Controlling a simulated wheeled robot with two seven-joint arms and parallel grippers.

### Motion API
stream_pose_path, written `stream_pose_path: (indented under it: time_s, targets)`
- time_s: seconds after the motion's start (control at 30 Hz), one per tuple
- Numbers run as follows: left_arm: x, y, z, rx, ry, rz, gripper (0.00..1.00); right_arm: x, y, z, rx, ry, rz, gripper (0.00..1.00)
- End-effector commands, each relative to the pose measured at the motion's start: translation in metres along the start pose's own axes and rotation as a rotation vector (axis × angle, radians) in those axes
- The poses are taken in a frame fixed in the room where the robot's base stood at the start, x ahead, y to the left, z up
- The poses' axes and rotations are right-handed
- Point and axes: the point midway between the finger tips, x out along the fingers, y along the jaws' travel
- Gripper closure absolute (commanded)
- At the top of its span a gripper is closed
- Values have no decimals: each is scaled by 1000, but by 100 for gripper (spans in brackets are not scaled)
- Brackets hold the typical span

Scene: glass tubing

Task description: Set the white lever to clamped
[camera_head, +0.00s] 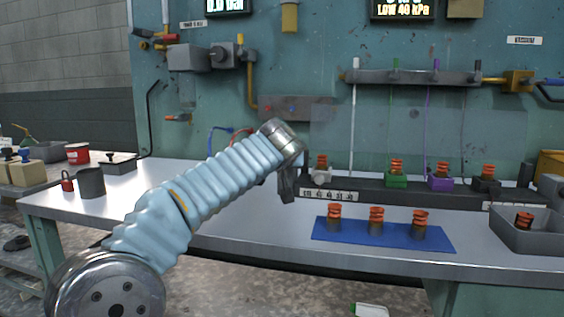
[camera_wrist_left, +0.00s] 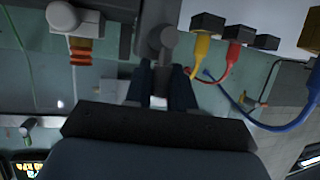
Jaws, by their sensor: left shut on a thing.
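My left gripper (camera_head: 287,190) points down at the back of the bench, just left of the white block (camera_head: 319,178) with its orange coil. In the left wrist view, the gripper (camera_wrist_left: 161,103) is shut on a grey part (camera_wrist_left: 155,38) with a rounded end; I cannot tell whether this is the white lever. The white block also shows in the left wrist view (camera_wrist_left: 62,15), beside the gripper and apart from it. A white-topped upright (camera_head: 355,63) stands on the wall manifold, above a white tube. My right gripper is not in view.
Green (camera_head: 397,181), purple (camera_head: 440,184) and black (camera_head: 486,186) blocks stand along the rail to the right. A blue mat (camera_head: 342,236) with coil-topped pieces lies in front. Yellow, red and blue cables (camera_wrist_left: 248,115) run close to the gripper. A grey tray (camera_head: 535,242) is at far right.

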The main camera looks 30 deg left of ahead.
Motion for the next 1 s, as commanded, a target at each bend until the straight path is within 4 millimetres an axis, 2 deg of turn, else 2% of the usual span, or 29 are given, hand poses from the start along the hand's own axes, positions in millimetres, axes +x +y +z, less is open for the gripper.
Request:
stream_pose_path:
  time_s: [0.03,0.13,0.43,0.53,0.67,0.9,1.0]
  targets:
    - [1,1,3,3,-8,0,72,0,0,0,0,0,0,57]
    - [1,1,3,2,-6,0,56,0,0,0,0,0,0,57]
    - [-1,1,1,1,-3,1,56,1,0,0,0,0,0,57]
    - [-9,0,1,0,-1,1,56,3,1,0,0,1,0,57]
    - [-33,1,2,-1,1,4,56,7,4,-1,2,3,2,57]
    - [-93,1,2,-1,0,4,56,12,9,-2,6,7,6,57]
    - [-112,1,2,0,-2,4,56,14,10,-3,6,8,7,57]
